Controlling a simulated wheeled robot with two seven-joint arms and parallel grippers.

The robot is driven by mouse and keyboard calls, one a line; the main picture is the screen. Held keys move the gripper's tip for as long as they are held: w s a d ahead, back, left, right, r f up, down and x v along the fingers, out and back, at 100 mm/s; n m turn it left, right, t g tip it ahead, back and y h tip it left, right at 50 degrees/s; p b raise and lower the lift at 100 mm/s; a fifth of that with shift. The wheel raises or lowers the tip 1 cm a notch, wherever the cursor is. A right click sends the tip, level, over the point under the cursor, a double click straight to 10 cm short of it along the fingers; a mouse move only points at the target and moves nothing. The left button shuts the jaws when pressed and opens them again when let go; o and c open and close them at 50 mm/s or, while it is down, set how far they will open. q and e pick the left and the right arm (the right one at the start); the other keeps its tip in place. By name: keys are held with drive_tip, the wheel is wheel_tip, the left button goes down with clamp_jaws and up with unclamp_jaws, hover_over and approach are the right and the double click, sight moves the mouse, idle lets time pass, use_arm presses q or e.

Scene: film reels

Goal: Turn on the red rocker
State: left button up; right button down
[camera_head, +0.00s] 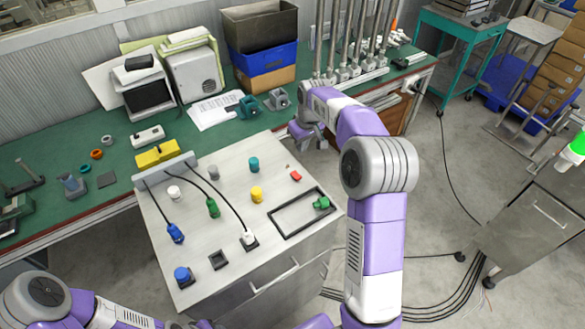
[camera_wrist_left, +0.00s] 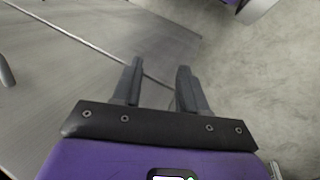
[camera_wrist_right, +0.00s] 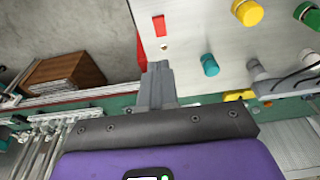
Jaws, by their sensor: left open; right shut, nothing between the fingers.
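The red rocker (camera_head: 295,176) is a small red piece on the top of the grey control panel (camera_head: 225,255), near its right side. It also shows in the right wrist view (camera_wrist_right: 159,25), just beyond the fingertips. I cannot tell its on or off state. My right gripper (camera_head: 321,143) is shut and empty by the panel's far right edge, apart from the rocker. Its closed fingers show in the right wrist view (camera_wrist_right: 158,68). My left gripper (camera_wrist_left: 160,68) is open and empty, beside the panel's grey side in the left wrist view.
The panel also bears a yellow knob (camera_head: 256,194), a teal knob (camera_head: 253,163), a green switch (camera_head: 322,203) by a black frame, and cabled plugs such as the blue one (camera_head: 175,233). Behind lies a green workbench (camera_head: 60,215) with bins and metal stands.

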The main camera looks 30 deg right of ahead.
sight(298, 176)
drive_tip(key=x, duration=0.4)
drive_tip(key=s+x, duration=0.1)
drive_tip(key=x, duration=0.3)
drive_tip(key=b+x, duration=0.1)
drive_tip(key=x, duration=0.3)
drive_tip(key=shift+s+f, duration=0.2)
drive_tip(key=shift+s, duration=0.1)
use_arm(q)
drive_tip(key=shift+s+f, duration=0.25)
drive_tip(key=shift+f, duration=0.25)
use_arm(e)
drive_tip(key=shift+s+f, duration=0.1)
drive_tip(key=shift+f, duration=0.5)
